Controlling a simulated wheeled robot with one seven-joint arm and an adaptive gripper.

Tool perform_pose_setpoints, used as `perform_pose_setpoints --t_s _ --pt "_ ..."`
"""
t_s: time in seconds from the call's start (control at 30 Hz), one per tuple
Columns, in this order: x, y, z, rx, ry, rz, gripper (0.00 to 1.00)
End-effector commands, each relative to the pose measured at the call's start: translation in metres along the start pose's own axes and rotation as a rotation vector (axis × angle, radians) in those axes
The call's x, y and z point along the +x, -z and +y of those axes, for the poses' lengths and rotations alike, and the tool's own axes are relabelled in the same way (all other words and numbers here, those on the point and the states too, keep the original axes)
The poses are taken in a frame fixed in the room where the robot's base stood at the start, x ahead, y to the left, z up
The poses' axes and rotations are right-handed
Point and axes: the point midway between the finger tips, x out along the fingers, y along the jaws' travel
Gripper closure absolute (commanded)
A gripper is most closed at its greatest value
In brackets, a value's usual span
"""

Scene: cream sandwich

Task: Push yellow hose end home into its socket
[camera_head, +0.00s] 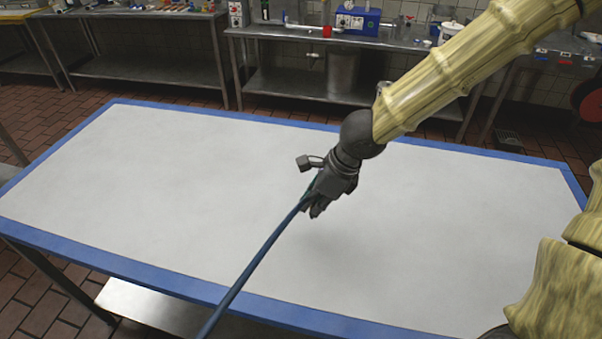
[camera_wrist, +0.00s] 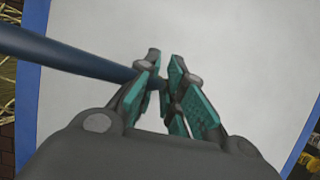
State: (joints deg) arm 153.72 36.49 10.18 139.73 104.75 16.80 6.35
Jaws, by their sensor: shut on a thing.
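My gripper (camera_head: 316,204) is over the white table, with its teal-padded fingers shut on a long, thin, dark blue rod or hose (camera_head: 252,264). In the head view it runs from the fingers down to the lower left, past the table's front edge and out of the picture. In the wrist view the blue rod (camera_wrist: 70,57) comes in from the left and meets the fingers (camera_wrist: 163,84); the part between them is mostly hidden. I see no yellow hose end and cannot make out a socket.
The white table (camera_head: 180,190) with a blue rim is bare. Behind it, a metal bench (camera_head: 265,31) carries a blue box (camera_head: 357,20) and small items. Another metal bench (camera_head: 140,14) stands at the back left. A bucket (camera_head: 342,70) is below the middle bench.

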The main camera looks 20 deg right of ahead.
Motion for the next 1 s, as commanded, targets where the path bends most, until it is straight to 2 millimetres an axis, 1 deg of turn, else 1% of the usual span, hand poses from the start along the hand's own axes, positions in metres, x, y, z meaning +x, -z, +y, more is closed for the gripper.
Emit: perform_pose_setpoints --t_s 0.03,0.4,0.63,0.7,0.8,0.9,1.0 --pt "-0.002 -0.001 -0.010 0.006 0.000 -0.001 0.99" --pt "0.005 0.001 -0.085 0.006 0.000 -0.001 0.99" --pt "0.009 0.003 -0.128 0.007 0.001 -0.001 0.99" --pt "0.011 0.003 -0.137 0.006 0.001 0.000 0.99" --pt "0.012 0.004 -0.144 0.004 0.000 0.001 0.99" --pt "0.015 0.005 -0.146 0.003 0.000 0.001 0.99" --pt "0.022 0.008 -0.146 0.003 -0.001 0.003 0.99"
